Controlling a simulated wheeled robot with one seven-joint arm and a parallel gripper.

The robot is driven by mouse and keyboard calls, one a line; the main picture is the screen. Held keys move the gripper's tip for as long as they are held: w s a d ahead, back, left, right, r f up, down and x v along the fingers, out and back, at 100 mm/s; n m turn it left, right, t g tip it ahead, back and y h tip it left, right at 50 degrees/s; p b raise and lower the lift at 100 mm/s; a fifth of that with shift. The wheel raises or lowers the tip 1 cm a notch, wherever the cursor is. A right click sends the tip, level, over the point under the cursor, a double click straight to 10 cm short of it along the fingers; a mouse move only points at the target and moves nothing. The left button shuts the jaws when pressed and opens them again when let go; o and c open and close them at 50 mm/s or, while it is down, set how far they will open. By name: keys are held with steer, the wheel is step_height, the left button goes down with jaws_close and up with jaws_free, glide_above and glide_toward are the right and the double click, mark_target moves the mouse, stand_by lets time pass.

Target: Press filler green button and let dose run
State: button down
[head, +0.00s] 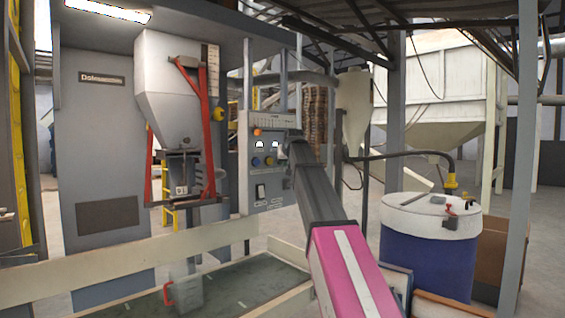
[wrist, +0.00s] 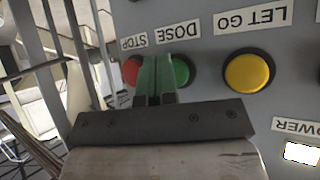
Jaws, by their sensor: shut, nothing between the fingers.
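The filler's control panel (head: 264,185) stands in the middle of the head view, beside the grey hopper (head: 178,85) with its red frame. In the wrist view the panel is upside down. The green button (wrist: 181,71) sits under the DOSE label (wrist: 177,31), partly hidden behind my fingers. The red button (wrist: 131,70) by STOP and the yellow button (wrist: 248,72) by LET GO flank it. My gripper (wrist: 157,62) is shut and empty, its fingertips over the green button's edge. I cannot tell whether they touch. In the head view my gripper hides the button.
A lit white switch (wrist: 301,153) sits near the POWER label. A blue drum (head: 429,260) with a white top stands right of my arm. A pale rail (head: 120,266) crosses the front. A clear container with a red handle (head: 168,293) is below the hopper.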

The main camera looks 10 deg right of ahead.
steer(key=shift+w+a, duration=0.15)
stand_by(0.4)
steer(key=shift+s+d, duration=0.6)
steer(key=shift+s, duration=0.2)
steer(key=shift+s, duration=0.1)
steer(key=s+d, duration=0.1)
steer(key=s, duration=0.1)
steer(key=s+d, duration=0.2)
steer(key=shift+s+d, duration=0.25)
steer(key=shift+s, duration=0.05)
stand_by(0.4)
